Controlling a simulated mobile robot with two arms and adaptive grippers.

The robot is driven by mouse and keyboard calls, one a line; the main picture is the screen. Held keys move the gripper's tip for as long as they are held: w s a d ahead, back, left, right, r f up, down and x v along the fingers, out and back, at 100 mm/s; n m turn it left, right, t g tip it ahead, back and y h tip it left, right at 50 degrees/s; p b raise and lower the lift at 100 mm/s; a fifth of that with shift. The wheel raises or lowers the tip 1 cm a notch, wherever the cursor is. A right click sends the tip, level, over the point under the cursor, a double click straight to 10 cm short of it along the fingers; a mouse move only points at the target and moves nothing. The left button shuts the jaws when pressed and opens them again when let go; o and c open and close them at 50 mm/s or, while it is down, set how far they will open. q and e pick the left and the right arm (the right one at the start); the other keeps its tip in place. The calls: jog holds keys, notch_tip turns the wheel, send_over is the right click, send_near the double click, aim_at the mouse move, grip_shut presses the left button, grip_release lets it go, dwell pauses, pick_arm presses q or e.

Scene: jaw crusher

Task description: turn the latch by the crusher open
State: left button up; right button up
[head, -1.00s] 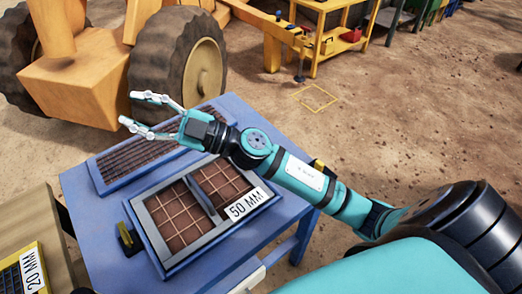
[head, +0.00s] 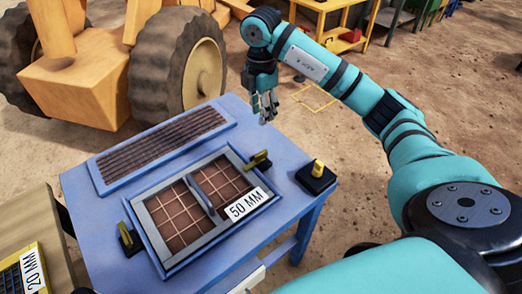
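Two yellow latches flank the 50 MM screen frame (head: 170,262) on the blue table (head: 100,262): one at its right edge (head: 258,160), one at its left edge (head: 126,238). A yellow knob on a black base (head: 317,172) stands at the table's right corner. I cannot tell which of these is the latch by the crusher. My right gripper (head: 265,118) hangs fingers down over the table's far right edge, above and apart from the latches. Its fingers look parted, with nothing between them. My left gripper is not in view.
A long slotted screen (head: 160,146) lies at the table's back. A 20 MM screen (head: 30,268) is at the lower left. An orange wheeled machine (head: 75,80) stands behind the table. Open dirt ground lies to the right, with a yellow marked square (head: 315,97).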

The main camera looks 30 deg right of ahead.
aim_at(261, 153)
notch_tip(261, 153, down, 16)
jog(key=shift+f+p, duration=0.1)
jog(key=shift+p, duration=0.6)
grip_shut()
